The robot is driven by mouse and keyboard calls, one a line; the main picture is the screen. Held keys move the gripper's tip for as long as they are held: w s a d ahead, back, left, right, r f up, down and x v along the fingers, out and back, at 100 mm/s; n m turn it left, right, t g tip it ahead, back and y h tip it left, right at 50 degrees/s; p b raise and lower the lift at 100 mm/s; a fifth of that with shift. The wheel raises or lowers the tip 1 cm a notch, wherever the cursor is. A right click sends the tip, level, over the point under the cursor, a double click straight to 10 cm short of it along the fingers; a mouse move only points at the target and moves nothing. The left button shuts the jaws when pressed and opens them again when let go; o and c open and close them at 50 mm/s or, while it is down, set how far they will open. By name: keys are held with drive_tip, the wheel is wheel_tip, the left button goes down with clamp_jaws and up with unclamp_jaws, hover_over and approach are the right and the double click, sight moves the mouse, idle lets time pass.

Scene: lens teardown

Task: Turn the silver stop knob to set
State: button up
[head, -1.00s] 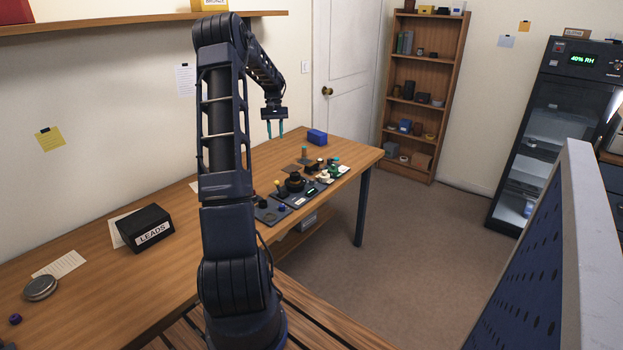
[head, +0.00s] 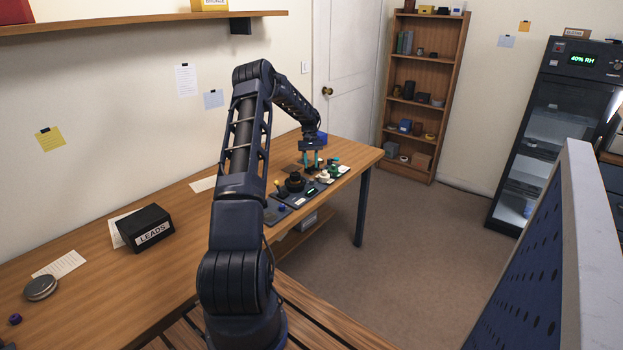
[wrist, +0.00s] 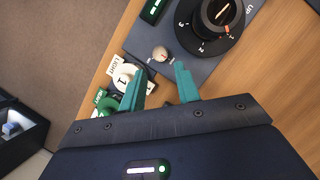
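The small silver knob (wrist: 160,54) sits on the dark panel (wrist: 200,68) in the wrist view, with a mark on its face and tiny lettering beside it, too small to read. My gripper (wrist: 159,70) is open and empty. Its two teal fingers are spread, with the knob showing just beyond and between their tips. I cannot tell how high the fingers are above it. In the head view my gripper (head: 312,164) points down over the far part of the parts row on the table; the silver knob cannot be made out there.
A large black numbered dial (wrist: 208,26) stands right of the knob, with a small green display (wrist: 153,10) above. A white piece marked 1 (wrist: 124,79) and a green piece (wrist: 105,102) lie close to the left finger.

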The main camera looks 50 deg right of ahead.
sight(312, 180)
drive_tip(key=x, duration=0.7)
drive_tip(key=shift+r, duration=0.1)
clamp_jaws()
